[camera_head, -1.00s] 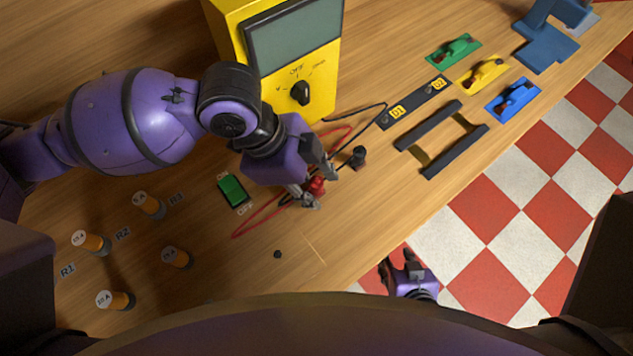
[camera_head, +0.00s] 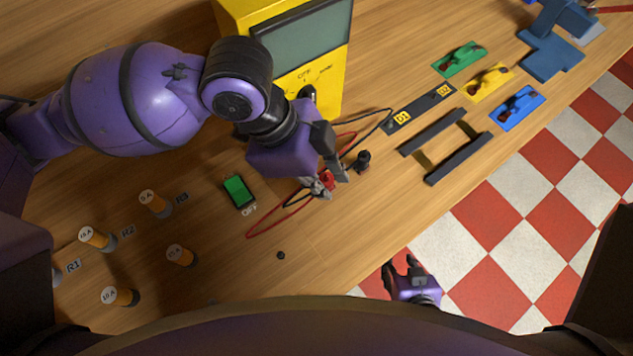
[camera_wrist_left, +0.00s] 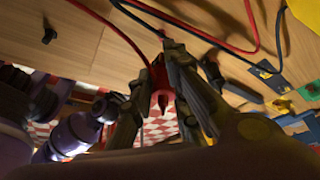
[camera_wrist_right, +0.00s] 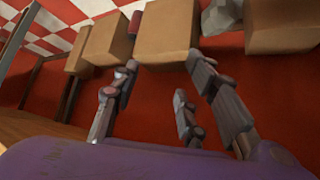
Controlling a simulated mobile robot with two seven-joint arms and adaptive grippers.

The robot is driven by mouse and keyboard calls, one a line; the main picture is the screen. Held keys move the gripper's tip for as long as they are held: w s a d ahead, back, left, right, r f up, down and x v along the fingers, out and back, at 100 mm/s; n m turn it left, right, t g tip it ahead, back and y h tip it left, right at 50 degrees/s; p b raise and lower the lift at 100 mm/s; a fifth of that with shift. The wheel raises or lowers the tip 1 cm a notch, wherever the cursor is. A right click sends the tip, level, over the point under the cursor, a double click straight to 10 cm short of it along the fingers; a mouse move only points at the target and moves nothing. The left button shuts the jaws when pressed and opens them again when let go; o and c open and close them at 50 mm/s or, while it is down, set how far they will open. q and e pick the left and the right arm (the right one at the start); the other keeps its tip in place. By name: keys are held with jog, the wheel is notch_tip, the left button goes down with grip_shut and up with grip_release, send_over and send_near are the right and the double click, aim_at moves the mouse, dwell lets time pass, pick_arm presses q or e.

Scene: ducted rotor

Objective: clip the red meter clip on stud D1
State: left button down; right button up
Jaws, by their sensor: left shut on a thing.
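The red meter clip (camera_head: 327,180) is held between the fingers of my left gripper (camera_head: 332,181), over the wooden bench. In the left wrist view, the red clip (camera_wrist_left: 161,88) sits between the shut fingers, its red lead running up. The label D1 (camera_head: 401,118) is on a dark strip (camera_head: 419,106) to the right of the gripper, with D2 (camera_head: 444,91) beside it. The studs themselves are too small to make out. My right gripper (camera_head: 402,268) is open and empty off the bench's front edge; its spread fingers show in the right wrist view (camera_wrist_right: 165,85).
The yellow meter (camera_head: 300,55) stands behind the left gripper. A black clip (camera_head: 362,160) stands just right of it, with loose red and black leads nearby. A dark two-bar frame (camera_head: 446,145) lies before the strip. Green, yellow and blue pieces (camera_head: 517,106) lie farther right.

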pick_arm(q)
jog(key=s+d+r+p, duration=0.1)
jog(key=s+d+r, duration=0.6)
jog(key=d, duration=0.4)
jog(key=shift+r, duration=0.8)
pick_arm(e)
jog(key=shift+w+a+r, duration=0.25)
jog(key=shift+w+r, duration=0.25)
jog(key=shift+w, duration=0.05)
jog(key=shift+w+a+r, duration=0.25)
jog(key=shift+w+r, duration=0.25)
jog(key=shift+w, duration=0.05)
pick_arm(q)
jog(key=shift+w, duration=0.1)
pick_arm(e)
jog(key=shift+s, duration=0.15)
